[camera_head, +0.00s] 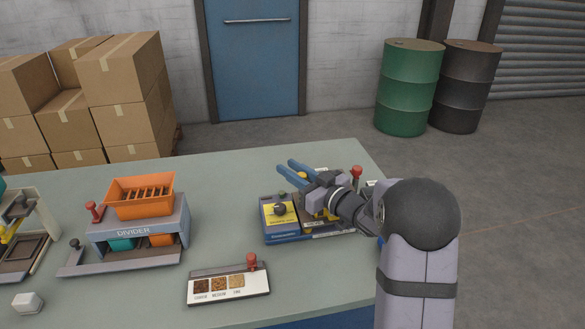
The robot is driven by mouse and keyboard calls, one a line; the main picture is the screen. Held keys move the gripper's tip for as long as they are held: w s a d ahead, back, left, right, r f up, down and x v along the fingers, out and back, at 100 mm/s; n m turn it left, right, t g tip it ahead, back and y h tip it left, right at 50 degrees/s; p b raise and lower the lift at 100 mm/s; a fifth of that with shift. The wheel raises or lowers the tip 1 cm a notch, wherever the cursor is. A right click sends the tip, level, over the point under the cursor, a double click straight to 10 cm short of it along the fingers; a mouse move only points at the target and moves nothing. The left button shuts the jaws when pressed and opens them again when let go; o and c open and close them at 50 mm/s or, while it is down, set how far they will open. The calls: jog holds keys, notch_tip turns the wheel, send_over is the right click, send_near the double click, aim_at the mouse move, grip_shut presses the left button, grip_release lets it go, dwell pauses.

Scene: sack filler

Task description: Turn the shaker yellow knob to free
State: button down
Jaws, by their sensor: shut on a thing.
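The shaker is taken to be the low blue-based unit (268,238) near the right end of the table. Its left part has a yellow panel (268,215) with a dark round knob (281,210). My gripper (316,190) is over its right part and is shut, with a bit of yellow showing just below it. My gripper's body hides the hold, so the yellow knob and its setting cannot be made out. Two parallel blue bars (292,169) stick out up and left by my gripper; whether they belong to it is unclear.
A red-knobbed lever (356,173) stands just right of my gripper. A selector box (229,286) with a red knob lies in front. The divider (135,232) with its orange hopper (140,198) stands left. The table (225,172) is clear behind the unit.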

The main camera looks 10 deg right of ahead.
aim_at(305, 178)
dwell(0.3)
jog(key=c, duration=1.5)
grip_release()
jog(key=shift+c, duration=0.2)
jog(key=shift+s, duration=0.1)
jog(key=shift+b+v, duration=0.75)
jog(key=shift+v, duration=2.8)
jog(key=shift+d, duration=0.1)
